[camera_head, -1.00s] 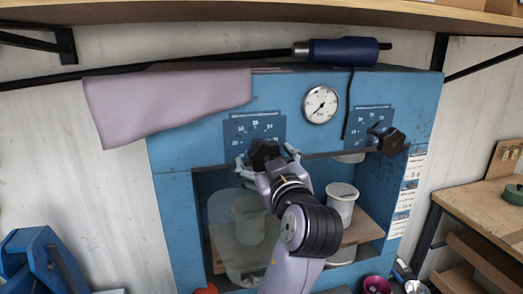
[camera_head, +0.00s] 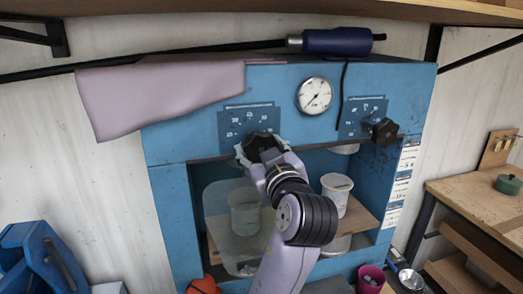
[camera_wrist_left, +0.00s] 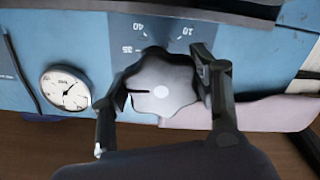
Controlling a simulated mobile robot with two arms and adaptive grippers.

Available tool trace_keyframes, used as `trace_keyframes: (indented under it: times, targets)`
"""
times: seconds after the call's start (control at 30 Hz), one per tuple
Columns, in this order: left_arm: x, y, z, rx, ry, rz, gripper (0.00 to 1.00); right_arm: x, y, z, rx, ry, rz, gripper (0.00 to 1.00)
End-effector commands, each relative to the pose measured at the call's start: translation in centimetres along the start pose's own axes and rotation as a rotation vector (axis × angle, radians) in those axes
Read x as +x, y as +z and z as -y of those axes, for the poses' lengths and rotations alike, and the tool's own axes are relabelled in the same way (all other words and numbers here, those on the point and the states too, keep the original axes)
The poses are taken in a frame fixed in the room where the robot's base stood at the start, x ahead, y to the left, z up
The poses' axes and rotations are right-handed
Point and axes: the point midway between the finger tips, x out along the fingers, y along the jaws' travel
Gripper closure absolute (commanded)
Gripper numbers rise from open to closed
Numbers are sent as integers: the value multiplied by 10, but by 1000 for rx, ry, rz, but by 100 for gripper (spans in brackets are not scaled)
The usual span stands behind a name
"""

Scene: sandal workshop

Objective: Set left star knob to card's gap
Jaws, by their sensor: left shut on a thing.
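The left star knob (camera_head: 262,141) is a dark lobed knob on the blue cabinet, at the lower edge of a blue scale plate (camera_head: 236,120) with white numbers. My left gripper (camera_head: 263,152) is shut on this knob. In the left wrist view the left gripper (camera_wrist_left: 161,100) has one finger on each side of the knob (camera_wrist_left: 162,88), which shows a pale centre and a dark line toward the left. Numbers such as 35 and 40 show upside down behind it. Small white printed cards (camera_head: 402,187) are on the cabinet's right side, too small to read. My right gripper is not in view.
A second star knob (camera_head: 385,132) and a round gauge (camera_head: 314,96) are to the right. A pink cloth (camera_head: 155,95) hangs at the upper left. White tubs (camera_head: 337,194) stand in the open cabinet bay below. A workbench (camera_head: 470,210) is at the right.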

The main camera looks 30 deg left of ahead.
Motion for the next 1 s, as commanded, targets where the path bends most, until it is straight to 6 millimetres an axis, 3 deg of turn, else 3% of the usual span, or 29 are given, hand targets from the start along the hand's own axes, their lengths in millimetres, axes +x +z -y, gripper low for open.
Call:
trace_keyframes:
  times: [0.1, 0.6, 0.63, 0.9, 1.0]
  targets:
    - [0, 0, 0, 0, 0, 0, 71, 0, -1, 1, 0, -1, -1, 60]
    - [0, -1, 0, 65, 0, -1, 71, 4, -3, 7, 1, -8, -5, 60]
    - [0, -1, 0, 64, 0, -2, 42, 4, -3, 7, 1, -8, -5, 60]
    - [0, 0, 0, 64, 0, -1, 24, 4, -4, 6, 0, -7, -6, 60]
    - [0, 0, 0, 64, 0, -1, 23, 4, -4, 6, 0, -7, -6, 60]
